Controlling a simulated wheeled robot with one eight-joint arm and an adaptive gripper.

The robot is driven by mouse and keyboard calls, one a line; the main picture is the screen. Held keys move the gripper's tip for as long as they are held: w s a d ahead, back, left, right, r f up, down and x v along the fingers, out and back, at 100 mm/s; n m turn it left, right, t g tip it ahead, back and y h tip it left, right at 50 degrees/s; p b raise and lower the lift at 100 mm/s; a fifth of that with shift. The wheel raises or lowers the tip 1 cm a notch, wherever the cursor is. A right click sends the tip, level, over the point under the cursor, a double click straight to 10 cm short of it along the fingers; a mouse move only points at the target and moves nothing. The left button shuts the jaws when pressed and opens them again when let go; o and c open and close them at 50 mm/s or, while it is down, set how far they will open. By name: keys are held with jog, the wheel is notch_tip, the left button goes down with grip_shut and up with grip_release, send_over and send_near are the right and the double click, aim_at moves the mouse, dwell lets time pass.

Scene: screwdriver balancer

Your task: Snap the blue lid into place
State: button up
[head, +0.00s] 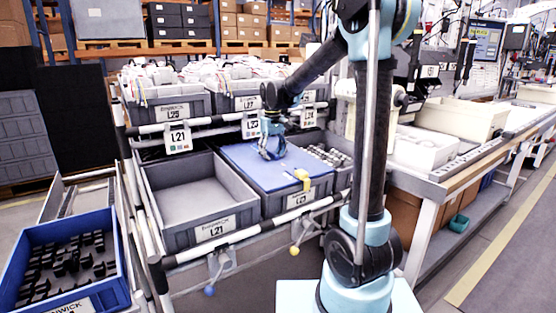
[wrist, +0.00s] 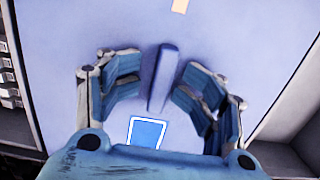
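The blue lid (head: 252,158) lies flat over a grey crate in the lower row of the rack, right of the open crate L21. In the wrist view the lid (wrist: 230,28) fills most of the picture, with a raised blue handle bar (wrist: 163,78) near the middle. My gripper (head: 270,152) is over the lid's middle in the head view. In the wrist view my gripper (wrist: 160,90) has its fingers apart, one on each side of the bar, not closed on it. Whether the fingertips touch the lid, and whether its edges are seated, I cannot tell.
A yellow clip or tag (head: 303,178) sits at the lid's front edge. The open grey crate L21 (head: 213,231) is empty. Upper crates (head: 180,104) with white bagged items stand behind. A blue bin (head: 118,262) with black parts is at the lower left.

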aim_at(273, 152)
jog(key=c, duration=1.2)
jog(key=shift+o, duration=0.2)
jog(key=shift+r, duration=0.1)
grip_shut()
jog(key=shift+r, duration=3.45)
